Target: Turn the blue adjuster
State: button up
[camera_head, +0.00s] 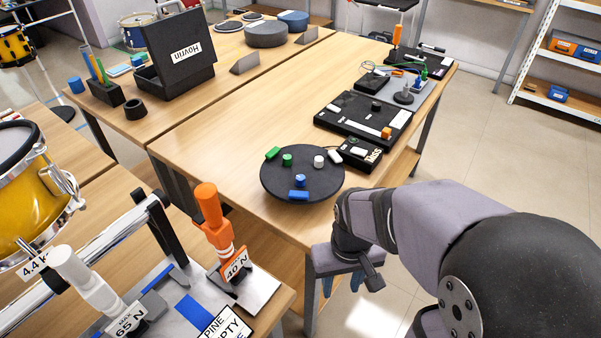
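A round black pad (270,184) lies at the near end of the wooden table. A blue knob (300,181), which looks like the blue adjuster, stands upright near its front edge, behind a flat blue label piece (298,196). A green knob (287,160) and a white knob (318,161) stand farther back on the pad. My gripper (342,284) hangs beyond the table's near right corner, to the right of and below the pad. Its two blue fingertips show apart with nothing between them. It is clear of the blue knob.
Flat green (272,153) and white (335,156) pieces lie by their knobs. A small black box (359,153) and a larger black panel (362,120) lie behind the pad at right. An orange-handled device (210,210) stands at front left. The table left of the panel is clear.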

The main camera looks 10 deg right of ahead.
jog(key=w+a+r+n+p, duration=0.2)
jog(key=w+r+n+p, duration=0.1)
jog(key=w+r+p, duration=0.95)
notch_tip(320, 180, up, 2)
jog(key=r+n+p, duration=0.1)
jog(key=n+p, duration=0.2)
jog(key=p, duration=0.4)
send_over(301, 177)
jog(key=shift+s+f, duration=0.25)
jog(key=shift+s, duration=0.1)
jog(key=shift+w+a+f, duration=0.1)
jog(key=shift+w+f, duration=0.05)
jog(key=shift+w, duration=0.15)
jog(key=shift+f+p, duration=1.15)
jog(key=shift+f, duration=2.5)
grip_shut()
